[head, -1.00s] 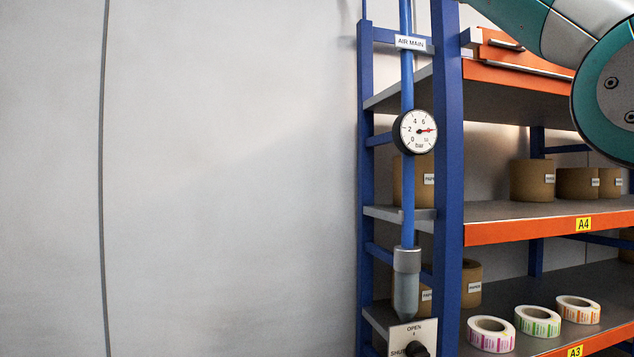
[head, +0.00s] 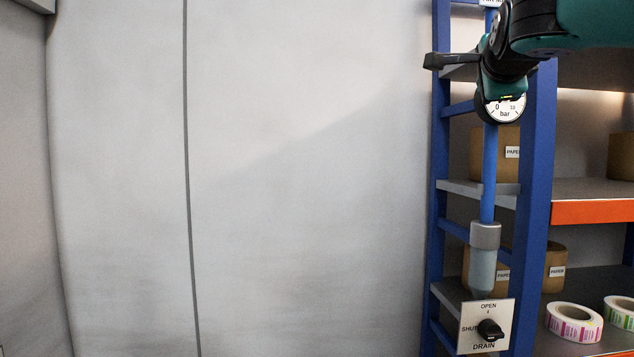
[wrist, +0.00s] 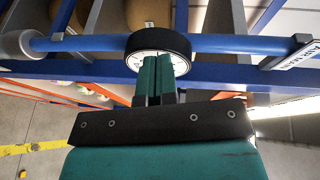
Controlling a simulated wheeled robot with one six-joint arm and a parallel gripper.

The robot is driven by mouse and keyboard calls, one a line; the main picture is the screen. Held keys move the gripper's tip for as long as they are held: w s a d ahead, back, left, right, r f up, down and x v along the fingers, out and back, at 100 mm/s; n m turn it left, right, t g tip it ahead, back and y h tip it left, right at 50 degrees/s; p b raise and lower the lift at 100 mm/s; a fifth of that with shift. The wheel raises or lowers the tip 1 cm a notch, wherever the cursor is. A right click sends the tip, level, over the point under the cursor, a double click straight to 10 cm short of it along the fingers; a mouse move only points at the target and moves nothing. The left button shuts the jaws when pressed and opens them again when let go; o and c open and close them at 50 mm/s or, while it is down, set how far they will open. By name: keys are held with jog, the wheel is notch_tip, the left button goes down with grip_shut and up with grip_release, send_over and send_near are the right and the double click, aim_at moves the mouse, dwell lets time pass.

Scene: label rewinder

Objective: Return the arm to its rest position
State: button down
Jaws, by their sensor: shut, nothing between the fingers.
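My arm reaches in from the upper right of the head view, and my gripper (head: 436,61) is in front of the blue air pipe. In the wrist view, the teal fingers of my gripper (wrist: 159,62) are together with nothing between them. Their tips overlap the round pressure gauge (wrist: 160,43) in that view. I cannot tell whether they touch it.
The blue pipe (head: 489,180) runs down the shelf's blue upright (head: 538,200) to a grey filter bowl (head: 483,270). A drain knob (head: 490,330) sits below. Paper rolls (head: 555,268) and label rolls (head: 574,323) stand on the shelves. The left is bare wall (head: 310,180).

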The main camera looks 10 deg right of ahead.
jog(key=s+a+f+n+g+y, duration=0.35)
jog(key=a+f+n, duration=0.4)
jog(key=f, duration=0.35)
jog(key=s+a+f+n+g+y, duration=0.25)
jog(key=a+f+n+y, duration=0.4)
jog(key=f, duration=0.55)
jog(key=s+a+f+n+g, duration=0.4)
jog(key=s+f+n, duration=0.3)
jog(key=s, duration=0.4)
jog(key=s+a+f+n+g+y, duration=0.1)
jog(key=s+a+f+n+g, duration=0.3)
jog(key=s+f+n, duration=0.4)
jog(key=s, duration=0.4)
jog(key=shift+a+f+g, duration=0.15)
jog(key=shift+f+g, duration=0.2)
jog(key=shift+g, duration=0.05)
